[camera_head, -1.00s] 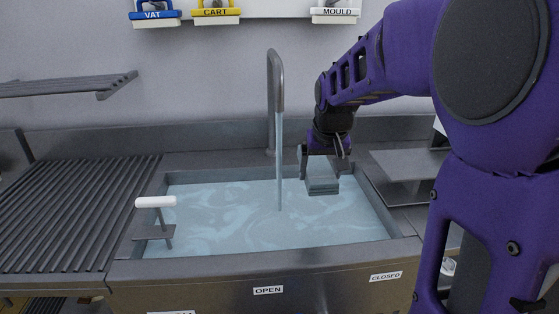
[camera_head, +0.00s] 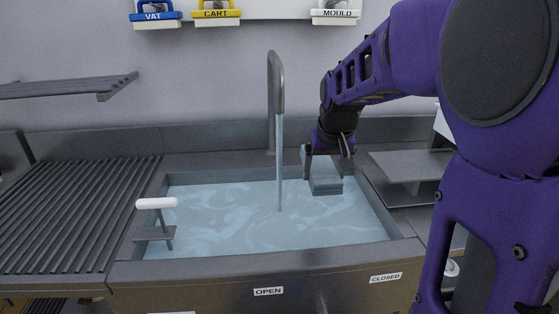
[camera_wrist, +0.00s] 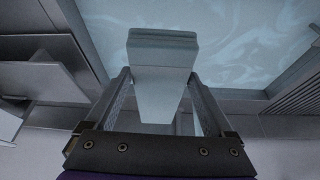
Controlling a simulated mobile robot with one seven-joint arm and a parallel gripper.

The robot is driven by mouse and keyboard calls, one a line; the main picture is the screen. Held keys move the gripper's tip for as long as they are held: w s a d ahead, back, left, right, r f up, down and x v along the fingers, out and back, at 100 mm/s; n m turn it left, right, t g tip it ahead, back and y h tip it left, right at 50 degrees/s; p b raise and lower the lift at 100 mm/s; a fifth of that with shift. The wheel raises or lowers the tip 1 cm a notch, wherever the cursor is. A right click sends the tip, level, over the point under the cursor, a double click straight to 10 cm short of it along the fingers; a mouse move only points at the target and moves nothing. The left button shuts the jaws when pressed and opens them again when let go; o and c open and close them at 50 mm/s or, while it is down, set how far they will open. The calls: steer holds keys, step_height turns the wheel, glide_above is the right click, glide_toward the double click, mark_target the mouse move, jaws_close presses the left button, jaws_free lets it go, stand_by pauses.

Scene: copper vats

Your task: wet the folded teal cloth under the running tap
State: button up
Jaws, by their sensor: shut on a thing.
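The folded teal cloth (camera_head: 325,185) is in my gripper (camera_head: 330,160), over the right part of the water-filled sink. In the wrist view the cloth (camera_wrist: 162,65) hangs out between the two fingers of my gripper (camera_wrist: 160,95), which are shut on it. The tap (camera_head: 275,95) stands at the back of the sink, and a stream of water (camera_head: 279,160) runs from it into the basin. The cloth is to the right of the stream, apart from it in the head view.
The sink (camera_head: 265,255) has OPEN and CLOSED labels on its front. A white-handled lever (camera_head: 156,202) stands at its left edge. A ribbed drainboard (camera_head: 75,215) lies left, and a grey shelf (camera_head: 412,165) is at right. A wall rack (camera_head: 70,87) hangs at upper left.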

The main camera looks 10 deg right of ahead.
steer(key=shift+s+d+r+p, duration=0.3)
steer(key=shift+d+r, duration=0.25)
steer(key=shift+d, duration=0.1)
steer(key=shift+s+d+r+p, duration=0.3)
steer(key=shift+d+r, duration=0.3)
steer(key=shift+s+d+r+p, duration=0.3)
steer(key=shift+d+r, duration=0.25)
steer(key=shift+d, duration=0.1)
